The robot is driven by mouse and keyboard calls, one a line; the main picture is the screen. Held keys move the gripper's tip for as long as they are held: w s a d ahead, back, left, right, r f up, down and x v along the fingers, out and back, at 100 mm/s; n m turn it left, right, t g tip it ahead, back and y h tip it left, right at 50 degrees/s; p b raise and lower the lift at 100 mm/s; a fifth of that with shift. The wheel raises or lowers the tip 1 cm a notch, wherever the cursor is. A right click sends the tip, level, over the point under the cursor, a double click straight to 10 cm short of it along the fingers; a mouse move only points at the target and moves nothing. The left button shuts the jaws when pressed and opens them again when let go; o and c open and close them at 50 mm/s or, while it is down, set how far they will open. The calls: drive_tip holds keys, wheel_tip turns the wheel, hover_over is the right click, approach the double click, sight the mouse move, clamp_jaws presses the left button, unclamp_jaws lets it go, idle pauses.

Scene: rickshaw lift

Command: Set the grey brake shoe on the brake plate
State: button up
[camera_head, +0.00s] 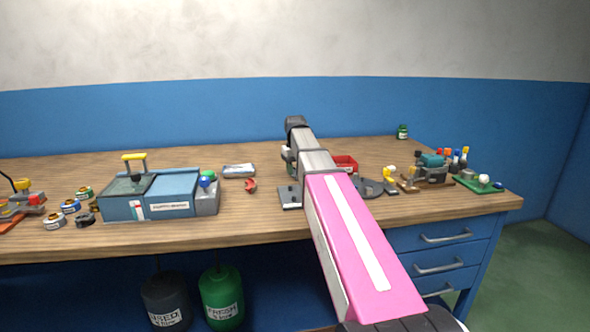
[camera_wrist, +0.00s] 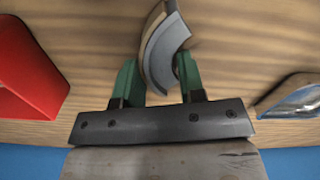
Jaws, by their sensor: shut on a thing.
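The grey brake shoe (camera_wrist: 167,45) is a curved grey piece with a tan lining along one edge. In the wrist view it stands between the green fingers of my gripper (camera_wrist: 158,77), which is shut on its near end. The wood tabletop shows behind it. In the head view my arm hides the shoe and most of the gripper. A dark round disc (camera_head: 370,187) lies on the bench just right of my arm; it looks like the brake plate, partly hidden by the arm. The wrist view does not show this disc.
A red bin (camera_head: 345,162) stands behind my arm. A pale tray (camera_head: 239,171), a red curved piece (camera_head: 251,185) and a blue toolbox (camera_head: 172,195) are to the left. A small grey plate with a post (camera_head: 290,197) is beside the arm. Several small parts crowd the right.

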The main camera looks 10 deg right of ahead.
sight(295, 169)
drive_tip(key=o, duration=1)
wheel_tip(295, 169, up, 12)
drive_tip(key=shift+r, duration=0.15)
